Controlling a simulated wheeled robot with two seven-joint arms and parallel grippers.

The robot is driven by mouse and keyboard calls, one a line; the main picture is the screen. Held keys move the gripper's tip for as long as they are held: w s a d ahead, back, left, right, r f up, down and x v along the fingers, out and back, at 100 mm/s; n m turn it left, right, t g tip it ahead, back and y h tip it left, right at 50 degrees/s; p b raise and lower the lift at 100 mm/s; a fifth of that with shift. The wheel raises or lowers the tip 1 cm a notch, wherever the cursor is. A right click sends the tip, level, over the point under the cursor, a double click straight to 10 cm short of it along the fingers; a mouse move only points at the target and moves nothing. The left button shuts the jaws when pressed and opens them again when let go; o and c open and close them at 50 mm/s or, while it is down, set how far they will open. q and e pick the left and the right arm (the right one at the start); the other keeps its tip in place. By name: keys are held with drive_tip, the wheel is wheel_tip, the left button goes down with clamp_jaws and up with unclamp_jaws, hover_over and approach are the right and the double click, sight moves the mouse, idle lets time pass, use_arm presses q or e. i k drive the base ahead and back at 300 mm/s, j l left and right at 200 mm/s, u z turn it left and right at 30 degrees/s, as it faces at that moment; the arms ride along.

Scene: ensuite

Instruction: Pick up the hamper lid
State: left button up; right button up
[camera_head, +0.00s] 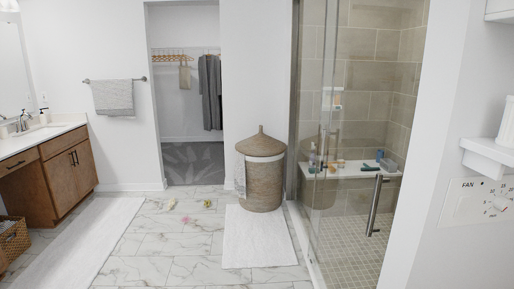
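The hamper (261,185) is a round woven tan basket standing against the wall, just left of the glass shower. Its woven lid (261,145) is dome-shaped with a small knob on top and sits on the hamper. A white band, seemingly a liner, shows between lid and basket. A pale cloth hangs down the hamper's left side. Neither of my grippers is in the picture.
A white mat (260,240) lies in front of the hamper. Small items (170,204) lie on the marble floor to its left. The glass shower door has a long handle (375,205). A long white rug (85,240) runs beside the wooden vanity (70,175). The floor between is mostly clear.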

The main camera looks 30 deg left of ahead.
sight(261, 145)
drive_tip(key=i+j+u, duration=0.4)
drive_tip(key=i, duration=0.2)
drive_tip(key=i+j+u, duration=0.3)
drive_tip(key=i, duration=0.75)
drive_tip(key=i+u, duration=0.3)
drive_tip(key=i, duration=2.85)
